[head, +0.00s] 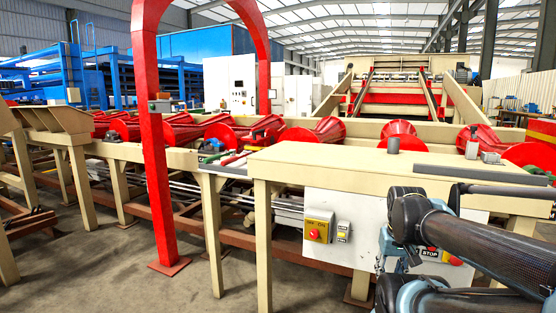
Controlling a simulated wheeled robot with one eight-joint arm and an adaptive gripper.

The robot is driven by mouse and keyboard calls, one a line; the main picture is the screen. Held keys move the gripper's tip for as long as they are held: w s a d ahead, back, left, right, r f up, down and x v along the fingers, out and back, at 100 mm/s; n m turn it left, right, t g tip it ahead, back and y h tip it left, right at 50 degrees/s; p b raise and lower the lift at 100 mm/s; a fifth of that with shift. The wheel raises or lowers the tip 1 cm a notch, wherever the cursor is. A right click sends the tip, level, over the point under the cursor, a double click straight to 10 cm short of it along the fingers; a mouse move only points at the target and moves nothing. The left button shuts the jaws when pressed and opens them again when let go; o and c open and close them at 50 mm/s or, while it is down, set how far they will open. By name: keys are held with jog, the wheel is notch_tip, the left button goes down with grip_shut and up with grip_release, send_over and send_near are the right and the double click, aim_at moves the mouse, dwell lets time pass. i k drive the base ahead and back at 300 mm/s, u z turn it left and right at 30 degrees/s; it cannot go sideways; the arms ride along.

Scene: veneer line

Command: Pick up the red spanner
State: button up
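A thin red tool, possibly the red spanner (237,158), lies on a narrow grey ledge at the left end of the beige table. It is small in the head view, and I cannot make out its jaws. A green-handled item (212,157) lies just left of it. My dark arm reaches in from the lower right, in front of the table and well to the right of the red tool. Blue-grey parts near its end (388,247) may belong to my gripper, but no fingers show clearly.
The beige table top (330,168) is mostly bare. A small grey cylinder (393,146) and grey blocks (490,157) stand towards its back and right. A red arch post (160,190) stands left of the table. A red-button control box (318,226) is on its front.

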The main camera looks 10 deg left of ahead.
aim_at(231, 160)
jog(key=z, duration=0.75)
jog(key=k, duration=1.1)
jog(key=u, duration=1.5)
jog(key=i, duration=1.05)
jog(key=z, duration=0.05)
